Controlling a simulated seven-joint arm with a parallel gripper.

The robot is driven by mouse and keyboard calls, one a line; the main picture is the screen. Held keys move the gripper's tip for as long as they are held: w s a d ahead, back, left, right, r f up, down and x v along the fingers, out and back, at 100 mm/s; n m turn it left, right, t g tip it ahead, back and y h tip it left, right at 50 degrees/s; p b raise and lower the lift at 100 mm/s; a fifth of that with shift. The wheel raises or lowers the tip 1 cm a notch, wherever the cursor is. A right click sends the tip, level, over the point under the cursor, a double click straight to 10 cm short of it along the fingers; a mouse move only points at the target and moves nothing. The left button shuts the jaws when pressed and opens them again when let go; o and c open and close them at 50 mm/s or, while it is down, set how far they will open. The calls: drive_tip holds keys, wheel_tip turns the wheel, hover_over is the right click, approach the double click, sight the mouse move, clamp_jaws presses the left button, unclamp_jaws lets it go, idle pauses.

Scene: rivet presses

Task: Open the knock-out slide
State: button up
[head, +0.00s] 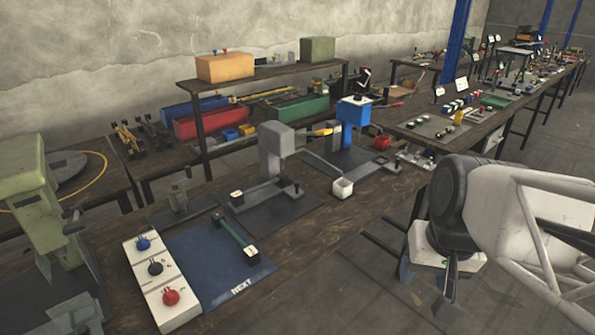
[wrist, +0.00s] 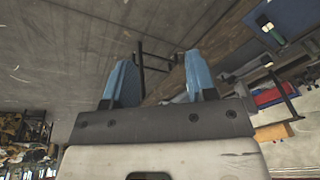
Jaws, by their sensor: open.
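No part in the head view is clearly marked as the knock-out slide. A dark green bar (head: 235,238) with a pale-labelled block at its near end lies on a blue mat (head: 208,278) on the near bench. A grey press (head: 275,148) and a blue press (head: 354,115) stand farther along that bench, with low bars and fittings at their bases. My gripper (wrist: 161,66) is open and empty, its two blue fingers apart in the wrist view. In the head view it hangs off the bench's right side, away from the presses and the mat.
A white panel (head: 158,282) with blue, black and red knobs sits left of the mat. A small white cup (head: 342,188) stands near the bench edge. A green press (head: 50,205) is at the left. A shelf (head: 262,76) with bins stands behind. Open floor is at the right.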

drive_tip(key=w+a+f+m+g+y, duration=0.1)
drive_tip(key=w+a+f+m+y, duration=0.25)
drive_tip(key=w, duration=0.85)
drive_tip(key=w+a+f+m+y, duration=0.1)
drive_tip(key=w+a+m+y, duration=0.25)
drive_tip(key=w+a, duration=0.55)
drive_tip(key=w+a+f+m+g+y, duration=0.1)
drive_tip(key=w+a+f+m+y, duration=0.2)
drive_tip(key=w, duration=1.1)
drive_tip(key=w+a+f+m+t+y, duration=0.2)
drive_tip(key=w+f+m, duration=0.1)
drive_tip(key=w, duration=0.4)
drive_tip(key=w+a+f+m+t+y, duration=0.1)
drive_tip(key=w+a+f+m+y, duration=0.1)
drive_tip(key=w+f+m, duration=0.3)
drive_tip(key=m+t+y, duration=0.1)
drive_tip(key=m+t, duration=0.3)
drive_tip(key=t, duration=0.1)
approach(293, 191)
drive_tip(key=r, duration=0.1)
drive_tip(key=a+r, duration=0.1)
drive_tip(key=r, duration=0.1)
drive_tip(key=w+r, duration=0.1)
drive_tip(key=shift+a+r, duration=0.35)
drive_tip(key=shift+s, duration=0.1)
drive_tip(key=shift+x, duration=3.9)
drive_tip(key=shift+r, duration=0.1)
drive_tip(key=shift+c, duration=0.5)
